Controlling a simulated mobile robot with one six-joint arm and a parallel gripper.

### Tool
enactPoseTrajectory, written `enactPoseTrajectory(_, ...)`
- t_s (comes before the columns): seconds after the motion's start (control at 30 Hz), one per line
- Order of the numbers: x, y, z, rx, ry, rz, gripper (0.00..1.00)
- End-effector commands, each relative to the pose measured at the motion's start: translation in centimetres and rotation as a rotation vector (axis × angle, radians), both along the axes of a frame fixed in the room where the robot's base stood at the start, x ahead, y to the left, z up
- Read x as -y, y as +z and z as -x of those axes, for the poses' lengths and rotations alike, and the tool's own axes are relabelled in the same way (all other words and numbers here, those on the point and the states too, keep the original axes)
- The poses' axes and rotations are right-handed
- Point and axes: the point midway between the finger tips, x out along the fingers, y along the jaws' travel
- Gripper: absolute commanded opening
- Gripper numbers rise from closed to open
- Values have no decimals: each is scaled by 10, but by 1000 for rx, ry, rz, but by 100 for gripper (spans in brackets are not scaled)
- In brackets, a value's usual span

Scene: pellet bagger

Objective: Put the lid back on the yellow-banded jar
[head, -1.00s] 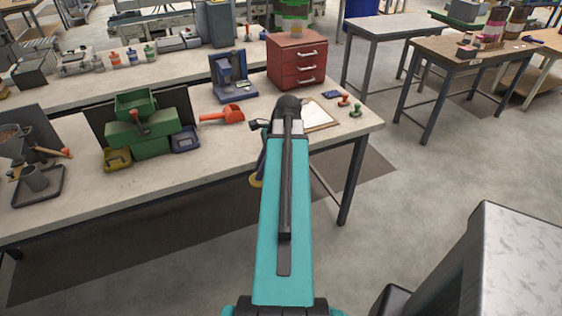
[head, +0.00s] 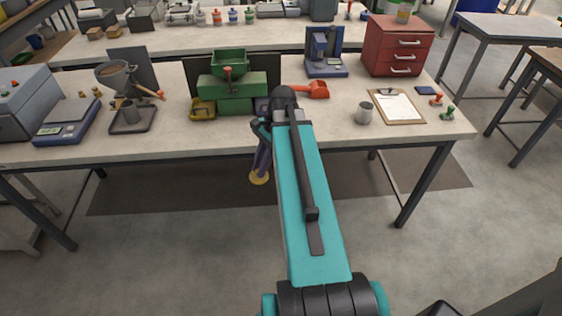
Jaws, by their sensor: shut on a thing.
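My gripper (head: 262,160) hangs in front of the long bench's near edge, partly hidden by my teal arm. It is shut on a small round yellow thing (head: 259,178), which looks like a lid and is held below the bench-top level, over the floor.
The near bench (head: 330,135) carries a green hopper machine (head: 232,88), an orange scoop (head: 312,90), a grey cup (head: 363,113), a clipboard (head: 397,106), a red drawer cabinet (head: 397,47) and a blue scale (head: 66,122). Its front strip has bare room left of the cup.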

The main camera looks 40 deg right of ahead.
Motion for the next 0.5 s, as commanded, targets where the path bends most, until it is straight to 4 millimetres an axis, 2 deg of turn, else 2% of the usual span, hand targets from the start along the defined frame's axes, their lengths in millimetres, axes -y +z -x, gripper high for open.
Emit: enactPoseTrajectory(0.5,-107,-22,-65,-1,369,-1,0)
